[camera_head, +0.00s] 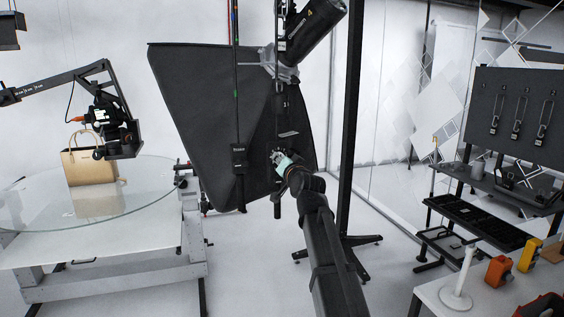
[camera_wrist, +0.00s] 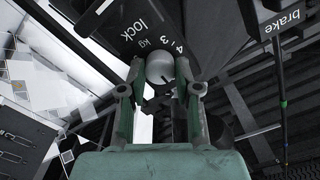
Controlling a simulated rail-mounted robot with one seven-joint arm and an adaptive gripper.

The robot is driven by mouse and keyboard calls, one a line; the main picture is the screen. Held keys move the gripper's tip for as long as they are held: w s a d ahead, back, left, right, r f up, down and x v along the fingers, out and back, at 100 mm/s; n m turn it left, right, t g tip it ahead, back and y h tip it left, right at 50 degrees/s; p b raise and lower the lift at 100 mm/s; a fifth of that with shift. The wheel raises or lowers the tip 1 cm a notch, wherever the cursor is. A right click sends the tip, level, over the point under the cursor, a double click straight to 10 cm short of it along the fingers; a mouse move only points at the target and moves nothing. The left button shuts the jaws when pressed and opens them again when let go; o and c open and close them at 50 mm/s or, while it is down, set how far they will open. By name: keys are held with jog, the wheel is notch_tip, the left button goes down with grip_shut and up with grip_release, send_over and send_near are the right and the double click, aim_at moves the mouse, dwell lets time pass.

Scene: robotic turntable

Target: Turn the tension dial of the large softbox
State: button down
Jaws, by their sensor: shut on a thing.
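The large black softbox (camera_head: 195,90) hangs tilted in the middle of the head view, with its lamp head (camera_head: 312,28) above. My gripper (camera_head: 280,158) is up against the hanging hardware in front of the softbox's lower part. In the wrist view, my gripper's two green fingers (camera_wrist: 160,72) are closed around a rounded grey knob (camera_wrist: 160,66), which appears to be the tension dial. The knob sits at the edge of a dark block (camera_wrist: 135,22) marked "lock" and "kg". The dial cannot be made out in the head view, where my gripper covers that spot.
A dark block marked "brake" (camera_wrist: 275,20) hangs beside a thin cord at the right of the wrist view. A black upright pole (camera_head: 350,120) stands close right of my arm. A glass turntable (camera_head: 130,205) with a tan bag (camera_head: 88,165) stands left.

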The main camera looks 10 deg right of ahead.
jog(key=shift+r, duration=0.1)
jog(key=c, duration=0.8)
grip_release()
jog(key=shift+s, duration=0.1)
jog(key=s+d, duration=0.1)
jog(key=s, duration=1)
jog(key=shift+s+d, duration=0.2)
jog(key=shift+s, duration=0.15)
